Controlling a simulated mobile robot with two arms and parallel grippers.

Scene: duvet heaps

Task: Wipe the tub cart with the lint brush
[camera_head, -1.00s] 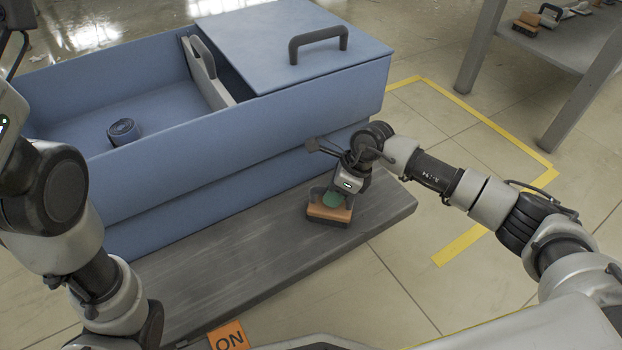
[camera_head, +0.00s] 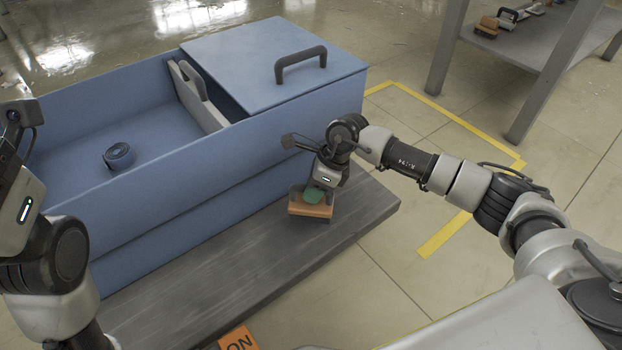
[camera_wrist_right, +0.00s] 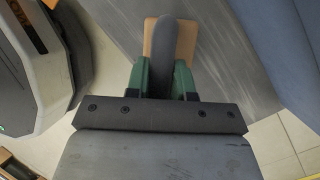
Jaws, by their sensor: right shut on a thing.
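The tub cart is a blue tub (camera_head: 215,165) on a flat grey deck (camera_head: 235,255). It has a blue lid with a dark handle over its right part. My right gripper (camera_head: 314,193), with green fingers, is shut on the lint brush (camera_head: 310,209), a wooden block with a grey handle. The brush is over the deck's right part, in front of the tub wall; I cannot tell whether it touches the deck. The right wrist view shows the handle of the brush (camera_wrist_right: 162,55) between both fingers. My left arm shows at the left edge, its fingers out of view.
A dark blue rolled strap (camera_head: 119,156) lies inside the open tub, left of a grey divider (camera_head: 195,95). A grey table (camera_head: 540,50) at the upper right holds several brushes. Yellow floor tape (camera_head: 470,130) runs right of the cart, where the floor is clear.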

